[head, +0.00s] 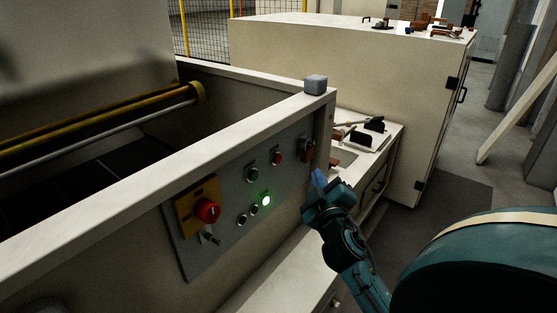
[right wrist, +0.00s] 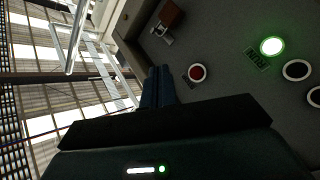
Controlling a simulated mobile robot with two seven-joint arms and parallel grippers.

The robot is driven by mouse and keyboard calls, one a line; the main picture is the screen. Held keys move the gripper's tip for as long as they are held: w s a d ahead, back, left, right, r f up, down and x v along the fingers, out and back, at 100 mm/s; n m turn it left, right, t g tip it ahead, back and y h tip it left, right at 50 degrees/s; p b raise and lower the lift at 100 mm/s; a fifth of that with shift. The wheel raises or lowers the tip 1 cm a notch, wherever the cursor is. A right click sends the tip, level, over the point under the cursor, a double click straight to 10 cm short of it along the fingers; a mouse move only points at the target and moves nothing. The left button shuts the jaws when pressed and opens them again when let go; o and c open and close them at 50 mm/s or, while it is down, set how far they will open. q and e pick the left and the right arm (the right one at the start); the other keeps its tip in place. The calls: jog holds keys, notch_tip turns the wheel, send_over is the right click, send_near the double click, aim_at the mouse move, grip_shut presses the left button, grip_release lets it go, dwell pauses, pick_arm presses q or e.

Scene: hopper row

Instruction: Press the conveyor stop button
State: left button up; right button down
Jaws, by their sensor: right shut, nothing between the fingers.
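A small red button (head: 277,158) sits on the grey control panel (head: 225,240) on the side of the cream machine. It also shows in the right wrist view (right wrist: 197,72) with a small label beside it. A lit green button (head: 266,200) and several dark round buttons (head: 242,219) are nearby. A larger red knob (head: 207,211) on a yellow plate is at the panel's left. My right gripper (head: 319,178) is shut and empty, right of the red button; its blue fingertips (right wrist: 157,72) appear beside the button, apart from it. My left gripper is out of view.
A brown fitting (head: 307,146) sticks out from the panel's right end. A cream cabinet (head: 340,65) and a low bench (head: 398,140) stand behind. Floor (head: 450,185) is open beside the cabinet.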

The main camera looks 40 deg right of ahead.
aim_at(277, 159)
pick_arm(q)
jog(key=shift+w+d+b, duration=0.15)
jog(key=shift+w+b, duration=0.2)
jog(key=shift+b, duration=0.25)
pick_arm(e)
jog(key=w+a, duration=0.2)
jog(key=w, duration=0.5)
jog(key=shift+w, duration=0.3)
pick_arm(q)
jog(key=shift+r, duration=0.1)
pick_arm(e)
jog(key=shift+a, duration=0.1)
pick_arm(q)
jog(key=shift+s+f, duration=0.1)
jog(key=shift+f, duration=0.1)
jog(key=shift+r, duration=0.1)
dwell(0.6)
pick_arm(e)
jog(key=shift+w, duration=0.15)
jog(key=shift+w+a, duration=0.1)
jog(key=shift+w, duration=0.2)
